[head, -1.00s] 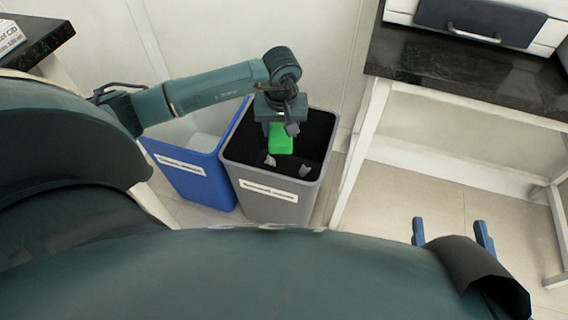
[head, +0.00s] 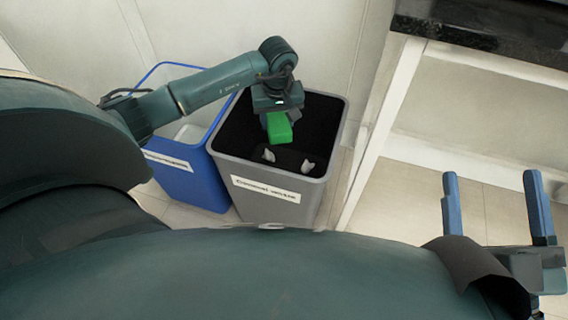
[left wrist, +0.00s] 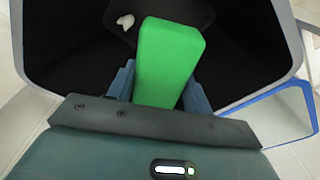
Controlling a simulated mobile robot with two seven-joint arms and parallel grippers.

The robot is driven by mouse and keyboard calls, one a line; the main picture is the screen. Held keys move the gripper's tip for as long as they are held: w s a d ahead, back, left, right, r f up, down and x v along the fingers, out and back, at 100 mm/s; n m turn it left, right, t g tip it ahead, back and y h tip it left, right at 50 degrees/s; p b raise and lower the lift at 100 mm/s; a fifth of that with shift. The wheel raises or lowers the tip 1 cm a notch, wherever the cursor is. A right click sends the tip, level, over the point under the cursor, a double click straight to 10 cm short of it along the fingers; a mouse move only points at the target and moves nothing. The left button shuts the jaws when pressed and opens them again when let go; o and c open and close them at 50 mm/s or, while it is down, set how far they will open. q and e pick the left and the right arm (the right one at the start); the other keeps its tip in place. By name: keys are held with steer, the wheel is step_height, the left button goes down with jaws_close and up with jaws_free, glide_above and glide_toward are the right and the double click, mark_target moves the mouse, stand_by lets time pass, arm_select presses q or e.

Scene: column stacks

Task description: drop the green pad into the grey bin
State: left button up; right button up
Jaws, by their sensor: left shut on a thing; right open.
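The green pad (head: 279,128) is held by my left gripper (head: 270,116), which is shut on it over the opening of the grey bin (head: 262,197). In the left wrist view the green pad (left wrist: 168,62) sits between the two blue fingers (left wrist: 160,85), with the dark inside of the grey bin (left wrist: 240,50) around it. The fingertips are partly hidden by the pad. My right gripper (head: 494,215) is open and empty at the lower right, away from the bin.
A blue bin (head: 190,182) stands directly left of the grey bin and also shows in the left wrist view (left wrist: 275,112). Light scraps (head: 307,165) lie inside the grey bin. A dark-topped bench (head: 490,42) with white legs stands to the right.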

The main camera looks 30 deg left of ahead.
arm_select(q)
steer(key=shift+f, duration=0.3)
arm_select(e)
steer(key=shift+r+y, duration=0.3)
arm_select(q)
steer(key=o, duration=1)
steer(key=shift+o, duration=0.2)
steer(key=shift+r, duration=0.35)
step_height(320, 180, up, 5)
steer(key=shift+s+d+f+p, duration=0.1)
steer(key=shift+s+d+p, duration=0.05)
steer(key=shift+p, duration=1.1)
step_height(320, 180, up, 8)
steer(key=p, duration=0.2)
steer(key=shift+s+d+f, duration=0.15)
steer(key=shift+s+d, duration=0.2)
steer(key=shift+s, duration=0.1)
arm_select(e)
steer(key=f+h, duration=0.1)
steer(key=s+f+m+g+h, duration=0.1)
steer(key=f, duration=0.1)
steer(key=shift+h, duration=0.3)
